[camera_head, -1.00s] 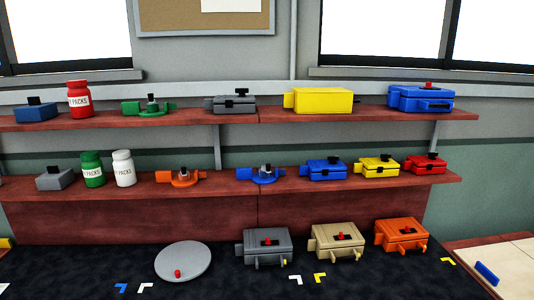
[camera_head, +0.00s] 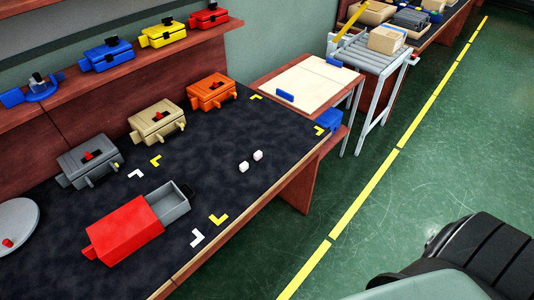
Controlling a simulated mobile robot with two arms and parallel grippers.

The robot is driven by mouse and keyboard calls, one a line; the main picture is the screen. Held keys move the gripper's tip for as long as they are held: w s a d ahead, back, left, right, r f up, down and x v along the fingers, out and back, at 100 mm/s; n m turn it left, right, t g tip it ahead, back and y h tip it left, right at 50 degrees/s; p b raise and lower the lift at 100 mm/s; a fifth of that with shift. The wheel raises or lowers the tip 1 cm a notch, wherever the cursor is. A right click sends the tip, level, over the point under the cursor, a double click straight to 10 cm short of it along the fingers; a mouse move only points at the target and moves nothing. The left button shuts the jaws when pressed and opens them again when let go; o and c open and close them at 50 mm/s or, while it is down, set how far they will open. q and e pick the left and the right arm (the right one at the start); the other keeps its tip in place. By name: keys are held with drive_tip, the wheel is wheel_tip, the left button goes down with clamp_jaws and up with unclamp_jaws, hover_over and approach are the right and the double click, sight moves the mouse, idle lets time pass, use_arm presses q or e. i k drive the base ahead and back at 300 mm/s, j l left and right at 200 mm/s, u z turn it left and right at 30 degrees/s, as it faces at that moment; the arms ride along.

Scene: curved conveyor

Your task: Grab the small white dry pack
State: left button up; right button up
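Two small white packs lie close together on the dark table mat, right of its middle. One white pack (camera_head: 258,155) is a little farther back and to the right. The other white pack (camera_head: 243,167) is nearer and to the left. Both look like small white blocks, and I cannot tell from the view which kind of pack each is. Neither of my grippers shows in the head view.
A red box (camera_head: 128,226) with an open grey drawer (camera_head: 170,203) sits left of the packs. Grey (camera_head: 88,162), tan (camera_head: 157,124) and orange (camera_head: 211,91) cases line the mat's back. A light-topped table (camera_head: 318,78) and roller conveyor (camera_head: 372,58) stand beyond. Green floor is open at right.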

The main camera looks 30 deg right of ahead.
sight(244, 167)
drive_tip(key=j+z, duration=0.1)
drive_tip(key=z, duration=0.75)
